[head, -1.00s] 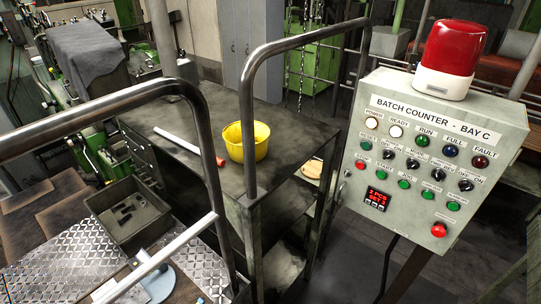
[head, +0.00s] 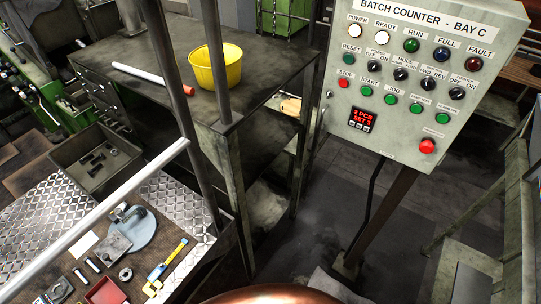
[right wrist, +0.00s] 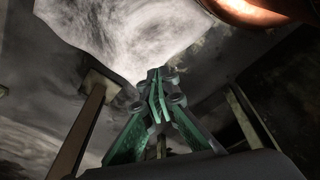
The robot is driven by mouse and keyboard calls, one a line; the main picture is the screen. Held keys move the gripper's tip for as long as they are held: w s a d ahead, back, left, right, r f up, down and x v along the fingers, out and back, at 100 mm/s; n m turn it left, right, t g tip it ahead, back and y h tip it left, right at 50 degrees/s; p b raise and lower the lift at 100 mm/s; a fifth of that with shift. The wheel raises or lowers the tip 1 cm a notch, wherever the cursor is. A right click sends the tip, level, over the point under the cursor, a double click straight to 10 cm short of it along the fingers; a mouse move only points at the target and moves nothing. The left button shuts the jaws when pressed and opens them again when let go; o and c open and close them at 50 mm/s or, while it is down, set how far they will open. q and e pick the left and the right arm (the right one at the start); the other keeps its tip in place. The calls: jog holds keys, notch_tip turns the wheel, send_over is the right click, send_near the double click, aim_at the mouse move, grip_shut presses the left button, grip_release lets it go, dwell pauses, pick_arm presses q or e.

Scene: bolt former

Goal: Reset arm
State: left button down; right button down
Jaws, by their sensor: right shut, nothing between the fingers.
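My right gripper (right wrist: 158,88) shows in the right wrist view. Its green fingers are together at the tips, with nothing held between them. It points up toward a bright, cloudy-looking area and touches nothing that I can see. Neither gripper shows in the head view. My left gripper is in no view.
The grey control panel (head: 398,140) stands on a post at the right. A yellow bucket (head: 217,70) and a white tube (head: 128,64) lie on the dark bench (head: 150,38). A grey bin (head: 75,151), diamond-plate surface (head: 40,222), caliper (head: 166,268) and red tray (head: 106,293) are at left.

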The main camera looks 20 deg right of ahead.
jog(key=s+f+g+b, duration=0.1)
jog(key=s+f+b, duration=0.2)
jog(key=s+f, duration=1)
jog(key=shift+s+d, duration=0.25)
jog(key=shift+s, duration=0.1)
